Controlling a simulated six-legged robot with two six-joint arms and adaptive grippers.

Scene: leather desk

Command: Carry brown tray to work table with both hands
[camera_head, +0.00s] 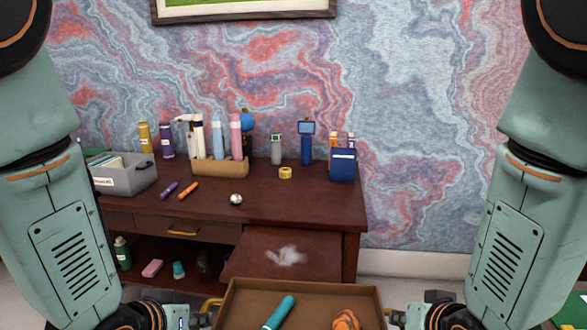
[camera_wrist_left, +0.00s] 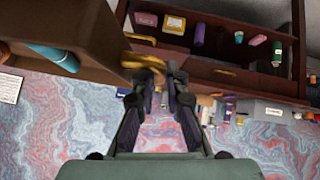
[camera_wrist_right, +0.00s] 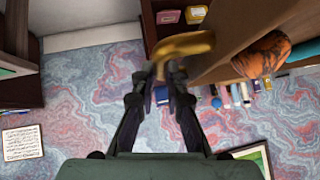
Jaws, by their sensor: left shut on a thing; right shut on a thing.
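The brown tray (camera_head: 315,291) is at the bottom of the head view, in front of the dark wooden desk (camera_head: 300,205); its near part is cut off. A teal cylinder (camera_head: 279,312) and an orange object (camera_head: 346,320) lie in it. My left gripper (camera_head: 205,314) is shut on the gold handle at the tray's left side, clear in the left wrist view (camera_wrist_left: 147,62). My right gripper (camera_head: 393,317) is at the tray's right side, shut on the other gold handle, shown in the right wrist view (camera_wrist_right: 184,44). I cannot tell which surface is the work table.
The desk top holds a grey box (camera_head: 124,172), a brown organizer (camera_head: 220,167), a blue box (camera_head: 343,165) and a silver ball (camera_head: 236,199). A lower dark panel (camera_head: 265,254) with a pale smudge juts out just beyond the tray. A lower shelf holds small items, including a pink block (camera_head: 152,268).

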